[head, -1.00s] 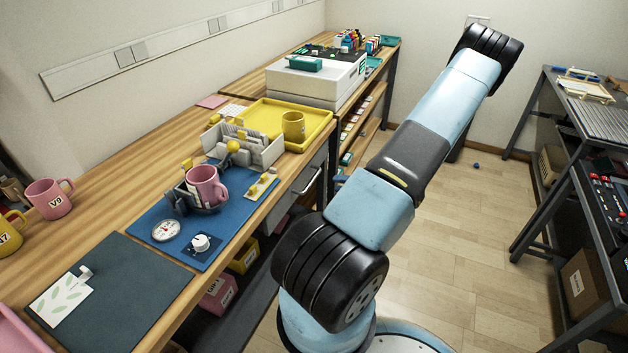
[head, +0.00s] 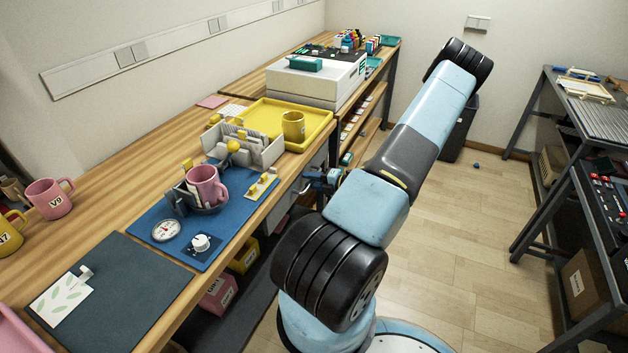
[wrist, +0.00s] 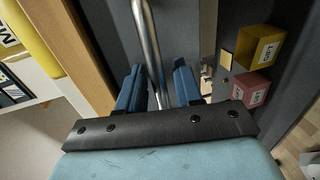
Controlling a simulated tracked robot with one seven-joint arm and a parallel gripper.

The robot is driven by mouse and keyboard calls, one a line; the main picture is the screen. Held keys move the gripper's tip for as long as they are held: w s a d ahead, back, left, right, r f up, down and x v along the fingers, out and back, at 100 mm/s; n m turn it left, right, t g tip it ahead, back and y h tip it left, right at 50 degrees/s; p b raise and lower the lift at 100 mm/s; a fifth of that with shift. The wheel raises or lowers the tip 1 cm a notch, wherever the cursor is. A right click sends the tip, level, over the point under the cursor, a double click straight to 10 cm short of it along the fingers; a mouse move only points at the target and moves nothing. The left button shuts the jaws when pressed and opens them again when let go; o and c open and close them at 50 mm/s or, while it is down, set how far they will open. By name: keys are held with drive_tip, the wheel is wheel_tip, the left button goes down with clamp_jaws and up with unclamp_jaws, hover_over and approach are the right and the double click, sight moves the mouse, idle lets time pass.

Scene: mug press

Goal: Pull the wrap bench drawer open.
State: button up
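The wrap bench drawer has a grey front (head: 320,160) under the wooden bench top, below the yellow tray. It looks shut, though my arm partly covers it in the head view. Its metal bar handle (wrist: 147,45) runs down through the wrist view. My gripper (head: 322,178) is at the drawer front. In the wrist view my gripper (wrist: 158,88) has its two blue fingers on either side of the bar. Narrow gaps show between the bar and the fingers, so it looks open around the handle.
The bench edge (wrist: 62,45) runs close beside my gripper. A yellow tray (head: 322,122) with a yellow mug stands on top. Yellow (wrist: 258,45) and pink (wrist: 252,88) bins sit under the bench.

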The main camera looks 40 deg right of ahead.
drive_tip(key=shift+c, duration=0.4)
clamp_jaws()
